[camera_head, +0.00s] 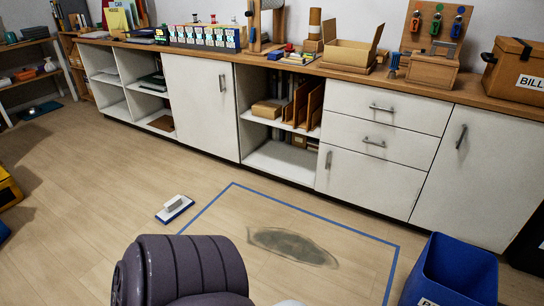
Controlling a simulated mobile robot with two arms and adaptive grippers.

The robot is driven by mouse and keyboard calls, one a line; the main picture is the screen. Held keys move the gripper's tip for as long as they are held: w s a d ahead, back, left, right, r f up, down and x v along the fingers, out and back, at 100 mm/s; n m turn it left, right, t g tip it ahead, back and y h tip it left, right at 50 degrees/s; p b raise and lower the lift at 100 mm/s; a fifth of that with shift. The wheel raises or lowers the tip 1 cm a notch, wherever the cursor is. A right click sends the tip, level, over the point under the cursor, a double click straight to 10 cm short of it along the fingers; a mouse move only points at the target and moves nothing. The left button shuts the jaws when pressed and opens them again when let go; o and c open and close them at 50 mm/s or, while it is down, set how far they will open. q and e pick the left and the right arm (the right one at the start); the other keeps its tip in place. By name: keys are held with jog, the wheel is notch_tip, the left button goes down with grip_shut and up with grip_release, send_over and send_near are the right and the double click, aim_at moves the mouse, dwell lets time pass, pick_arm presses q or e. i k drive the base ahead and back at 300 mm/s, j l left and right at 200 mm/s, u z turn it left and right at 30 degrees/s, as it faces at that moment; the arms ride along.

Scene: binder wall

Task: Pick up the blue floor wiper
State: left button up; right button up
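The blue floor wiper (174,209) lies on the wooden floor, left of centre. It has a flat blue-edged base with a white top and a pale grip. It lies just outside the blue tape outline (312,211), near its left corner. Nothing touches the wiper and it is in full view. Neither of my grippers shows in the head view, so I cannot see whether they hold anything.
A dark wet-looking stain (292,246) is inside the tape outline. A blue bin (452,270) stands at the lower right. White cabinets (205,110) with a wooden top line the back wall. The floor around the wiper is clear.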

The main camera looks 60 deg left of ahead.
aim_at(176, 206)
jog(key=u, duration=2.95)
